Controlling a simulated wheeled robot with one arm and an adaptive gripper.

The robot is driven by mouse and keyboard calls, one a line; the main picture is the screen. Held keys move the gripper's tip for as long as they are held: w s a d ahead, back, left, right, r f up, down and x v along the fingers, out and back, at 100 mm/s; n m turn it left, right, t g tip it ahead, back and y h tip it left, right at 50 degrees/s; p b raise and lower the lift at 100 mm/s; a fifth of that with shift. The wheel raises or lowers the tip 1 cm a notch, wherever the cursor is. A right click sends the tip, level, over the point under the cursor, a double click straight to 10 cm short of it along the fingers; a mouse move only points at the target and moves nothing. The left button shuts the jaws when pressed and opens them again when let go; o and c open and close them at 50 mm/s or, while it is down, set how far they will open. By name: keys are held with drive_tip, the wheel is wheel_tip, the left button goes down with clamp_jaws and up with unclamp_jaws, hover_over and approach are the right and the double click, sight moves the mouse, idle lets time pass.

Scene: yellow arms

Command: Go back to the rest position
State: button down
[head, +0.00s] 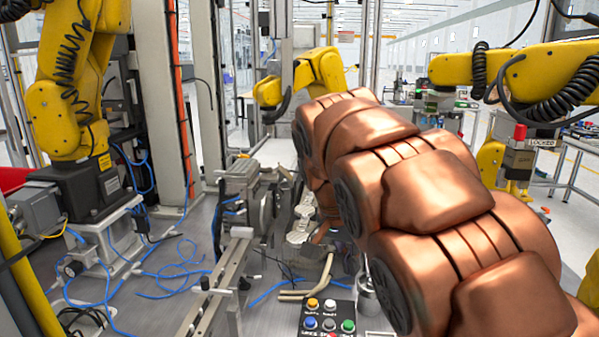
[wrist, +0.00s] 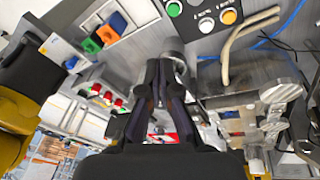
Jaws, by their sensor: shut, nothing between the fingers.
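My gripper (wrist: 163,88) shows in the middle of the wrist view, with its two dark fingers together and nothing held between them. A round grey metal part lies just beyond the fingertips in that view; I cannot tell whether they touch it. In the head view my copper-coloured arm reaches from the lower right towards the centre and hides much of what lies behind it. I cannot make out my gripper clearly there.
A button panel (head: 328,319) stands low in the head view; its coloured buttons also show in the wrist view (wrist: 206,24). A conveyor rail (head: 215,284) runs left of it. Yellow robot arms (head: 62,115) stand left, behind and right. Blue cables (head: 180,285) cross the grey surface.

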drive_tip(key=s+d+f+n+g+y+p, duration=0.1)
drive_tip(key=s+d, duration=0.3)
drive_tip(key=s, duration=0.3)
drive_tip(key=s+d+f+n+g+p, duration=0.1)
drive_tip(key=s+d+f+n, duration=0.1)
drive_tip(key=s+d, duration=0.35)
drive_tip(key=s+f+n+y+p, duration=0.1)
drive_tip(key=s+f+n, duration=0.1)
drive_tip(key=s, duration=0.7)
drive_tip(key=s+a+f+n+p, duration=0.1)
drive_tip(key=s+f, duration=0.3)
drive_tip(key=s, duration=0.5)
drive_tip(key=shift+s+f+n+g+y, duration=0.2)
drive_tip(key=shift+s+n+g+y, duration=0.2)
drive_tip(key=shift+n, duration=0.2)
